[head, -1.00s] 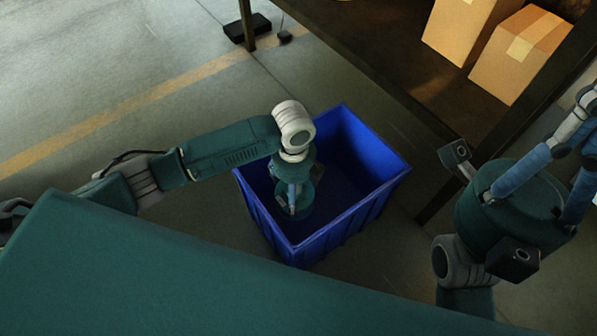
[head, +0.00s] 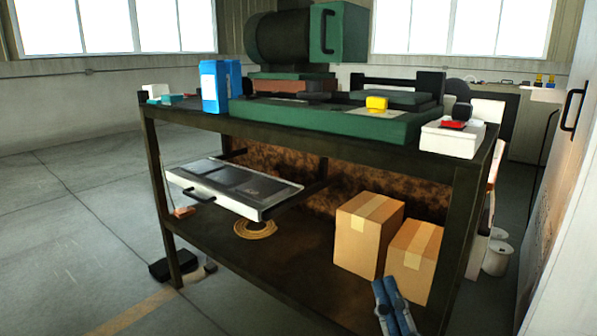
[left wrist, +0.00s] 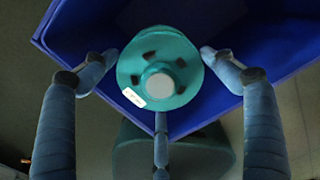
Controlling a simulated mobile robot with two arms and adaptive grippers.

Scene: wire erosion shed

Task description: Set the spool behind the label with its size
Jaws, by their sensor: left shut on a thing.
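A teal spool (left wrist: 165,42) with a pale hub, dark slots and a small white label fills the middle of the left wrist view. My left gripper (left wrist: 160,62) is shut on it, with grey-blue fingers around its rim. The writing on the spool's label is too small to read. The left gripper is outside the head view. My right gripper (head: 396,306) shows only as two blue fingers at the lower edge of the head view, in front of the workbench. Whether it is open is unclear. I cannot make out any size labels on the bench.
The blue crate (left wrist: 255,40) is behind the spool in the left wrist view. The dark workbench (head: 300,262) carries a machine, blue boxes (head: 213,86) and a white box (head: 452,138). A pulled-out drawer (head: 232,188) hangs below its top. Cardboard boxes (head: 368,232) stand on the lower shelf.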

